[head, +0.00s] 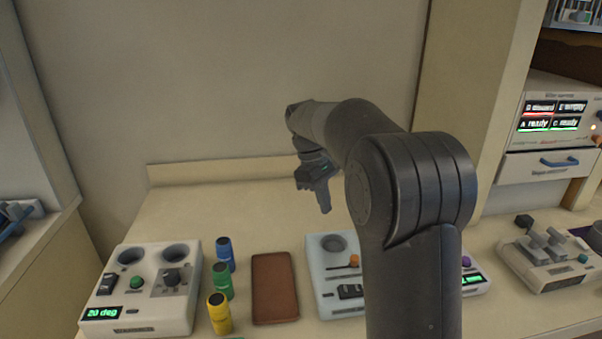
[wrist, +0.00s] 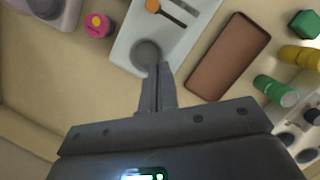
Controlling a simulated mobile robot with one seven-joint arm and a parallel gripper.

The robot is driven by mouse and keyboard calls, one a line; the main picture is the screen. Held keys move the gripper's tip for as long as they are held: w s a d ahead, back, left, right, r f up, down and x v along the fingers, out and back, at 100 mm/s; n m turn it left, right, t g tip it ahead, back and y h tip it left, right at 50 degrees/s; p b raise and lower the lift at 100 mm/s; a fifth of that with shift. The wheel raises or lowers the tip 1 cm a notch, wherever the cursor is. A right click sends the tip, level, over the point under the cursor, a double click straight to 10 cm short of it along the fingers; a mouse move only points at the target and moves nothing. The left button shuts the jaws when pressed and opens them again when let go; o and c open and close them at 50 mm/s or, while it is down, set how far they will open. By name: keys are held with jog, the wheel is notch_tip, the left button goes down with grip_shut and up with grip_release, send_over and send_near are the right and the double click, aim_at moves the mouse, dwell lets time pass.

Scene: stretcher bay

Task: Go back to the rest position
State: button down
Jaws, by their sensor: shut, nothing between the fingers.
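My gripper (head: 324,201) hangs above the back part of the counter in the head view, pointing down. It is shut and holds nothing. In the wrist view its two fingers (wrist: 158,78) are together, in front of the grey-white device with a round well (wrist: 122,52). The fingers are apart from the counter in the head view. My arm hides part of the devices behind it.
A white device with a "20 deg" display (head: 140,314) stands at left. Blue (head: 225,252), green (head: 222,281) and yellow (head: 219,314) vials and a brown tray (head: 274,288) lie between it and the grey-white device (head: 326,271). The counter's back left (head: 190,210) is clear.

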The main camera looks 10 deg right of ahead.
jog(key=s+r+m+t, duration=0.2)
jog(key=s+r, duration=0.2)
jog(key=s, duration=0.4)
jog(key=s+f+m+t+y, duration=0.1)
jog(key=s+f+m+t, duration=0.1)
jog(key=s, duration=0.9)
jog(key=s+f+m+t+y, duration=0.1)
jog(key=s+m+t, duration=0.3)
jog(key=s, duration=0.6)
jog(key=shift+s+f+m, duration=0.35)
jog(key=shift+f+m, duration=0.05)
jog(key=shift+a, duration=0.1)
dwell(0.8)
